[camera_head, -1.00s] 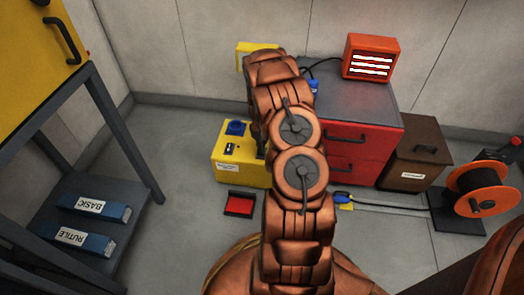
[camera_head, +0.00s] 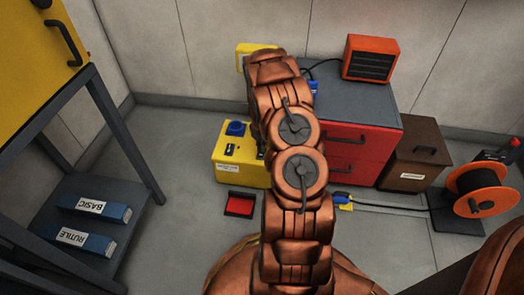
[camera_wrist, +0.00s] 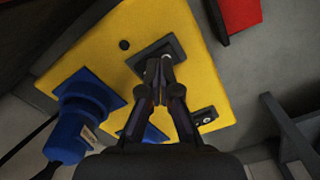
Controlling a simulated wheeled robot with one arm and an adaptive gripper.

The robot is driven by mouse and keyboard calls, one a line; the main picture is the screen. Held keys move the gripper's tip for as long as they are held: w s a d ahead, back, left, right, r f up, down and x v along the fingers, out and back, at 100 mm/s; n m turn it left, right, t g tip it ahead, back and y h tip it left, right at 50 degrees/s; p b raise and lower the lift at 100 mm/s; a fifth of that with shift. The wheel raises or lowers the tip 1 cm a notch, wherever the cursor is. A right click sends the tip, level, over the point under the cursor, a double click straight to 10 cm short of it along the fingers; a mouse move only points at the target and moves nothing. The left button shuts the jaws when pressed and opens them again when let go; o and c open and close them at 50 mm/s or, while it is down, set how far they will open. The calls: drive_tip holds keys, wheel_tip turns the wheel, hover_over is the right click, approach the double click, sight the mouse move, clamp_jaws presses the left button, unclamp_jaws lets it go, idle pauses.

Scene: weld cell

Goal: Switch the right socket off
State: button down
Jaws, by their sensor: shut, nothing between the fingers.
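The yellow socket box (camera_head: 226,170) stands on the floor, left of my arm in the head view. It fills much of the wrist view (camera_wrist: 190,25). A blue socket with a blue plug (camera_wrist: 72,140) is at the left there. A second blue socket (camera_wrist: 150,133) is partly hidden behind my gripper. A dark switch plate (camera_wrist: 142,62) is on the box's face, and a smaller black switch (camera_wrist: 205,115) is to the lower right. My gripper (camera_wrist: 159,72) is shut and empty, its fingertips at the larger plate. Contact is unclear. My arm hides the gripper in the head view.
An orange heater (camera_head: 371,58) with dark bars stands on a red drawer cabinet (camera_head: 373,150). A brown case (camera_head: 415,158) and an orange cable reel (camera_head: 480,190) are to the right. A red tray (camera_head: 240,205) lies before the box. A rack (camera_head: 85,250) stands left.

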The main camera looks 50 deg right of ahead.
drive_tip(key=shift+r+p, duration=1.25)
drive_tip(key=shift+r, duration=1.7)
drive_tip(key=shift+r, duration=0.15)
drive_tip(key=s+a+r+p, duration=0.2)
drive_tip(key=a+r+p, duration=0.45)
drive_tip(key=r, duration=0.75)
drive_tip(key=s+a+r+m+p, duration=0.15)
drive_tip(key=a+r+p, duration=0.45)
drive_tip(key=r, duration=0.7)
drive_tip(key=s+a+r+n+p, duration=0.15)
drive_tip(key=a+r+p, duration=0.5)
drive_tip(key=r, duration=0.75)
drive_tip(key=s+a+r+p, duration=0.5)
drive_tip(key=s+a+r, duration=0.1)
drive_tip(key=s+r, duration=0.2)
drive_tip(key=s+a+r+g+p, duration=0.1)
drive_tip(key=s+a+r+p, duration=0.5)
drive_tip(key=s+r, duration=0.2)
drive_tip(key=s+a+r+m+p, duration=0.1)
drive_tip(key=s+a+r+p, duration=0.5)
drive_tip(key=s+r, duration=0.3)
wheel_tip(320, 180, up, 2)
drive_tip(key=shift+a+r+g, duration=0.15)
drive_tip(key=shift+a+g, duration=0.05)
drive_tip(key=shift+g, duration=0.2)
drive_tip(key=shift+s+d, duration=0.1)
